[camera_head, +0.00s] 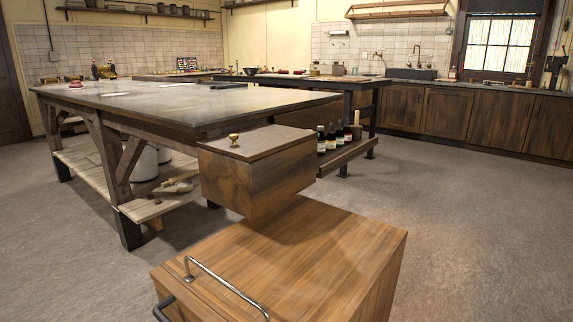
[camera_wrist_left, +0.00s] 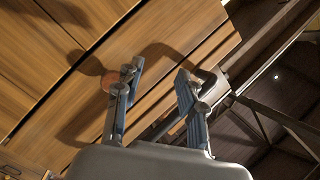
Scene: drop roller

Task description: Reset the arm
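My left gripper (camera_wrist_left: 158,70) shows in the left wrist view. Its two fingers are spread apart with nothing between them. A wooden surface with dark seams (camera_wrist_left: 165,30) lies beyond the fingertips, and shadows fall across it. I cannot tell whether the fingers touch it. Neither gripper shows in the head view, and my right gripper is in no view.
A wooden cabinet (camera_head: 310,255) with a metal bar handle (camera_head: 225,285) stands close in front. Behind it is a wooden box (camera_head: 255,175) with a brass knob, beside a large workbench (camera_head: 190,100). Small bottles (camera_head: 330,138) stand on a low shelf. The floor (camera_head: 480,220) at right is clear.

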